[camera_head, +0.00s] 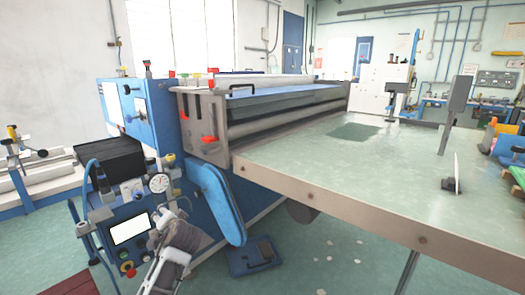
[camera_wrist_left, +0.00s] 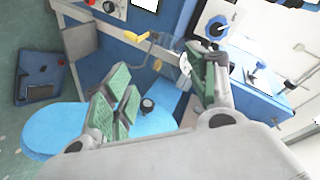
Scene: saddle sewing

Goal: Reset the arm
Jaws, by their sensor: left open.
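My left gripper (camera_head: 172,235) is at the bottom left of the head view, in front of the blue machine's control panel (camera_head: 128,215). In the left wrist view, my left gripper (camera_wrist_left: 163,88) has its green-padded fingers spread wide, with nothing held between them. Beyond the fingers, the blue rounded cover (camera_wrist_left: 60,130) with a black knob and a thin yellow-tipped lever (camera_wrist_left: 157,64) show on the machine. I cannot tell how far the fingers are from the lever. My right gripper is in neither view.
The machine's long steel table (camera_head: 400,180) fills the right side, with a dark green patch (camera_head: 355,131) on it. The blue side cover (camera_head: 217,200) juts out beside my left gripper. A blue foot pedal (camera_head: 252,257) lies on the green floor.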

